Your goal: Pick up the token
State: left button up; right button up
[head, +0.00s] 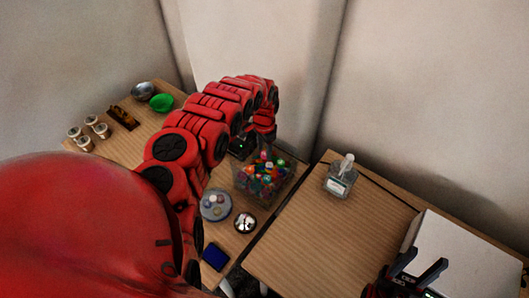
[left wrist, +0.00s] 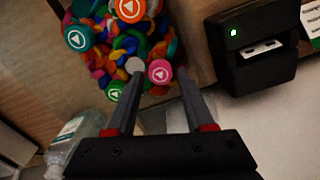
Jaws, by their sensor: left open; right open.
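Several round tokens with white triangle marks lie on a heap of coloured pieces in a clear bin (head: 239,190). In the left wrist view I see a pink token (left wrist: 160,71), a green token (left wrist: 114,91), a teal token (left wrist: 79,38) and an orange token (left wrist: 130,9). My left gripper (left wrist: 159,68) is open over the bin, with the pink token appearing between its fingertips. I cannot tell its height above the heap. In the head view my red arm hides most of it. My right gripper (head: 428,258) is open and empty at the lower right.
A black device (left wrist: 252,48) with a green light stands beside the bin. A clear pump bottle (head: 341,178) stands on the right table (head: 320,235). A white box (head: 465,255) is near my right gripper. A round tray (head: 216,205) and a blue pad (head: 215,257) lie in front.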

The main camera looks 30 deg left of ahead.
pick_arm(q)
jog(key=shift+f, duration=0.6)
grip_shut()
jog(key=shift+r, duration=0.2)
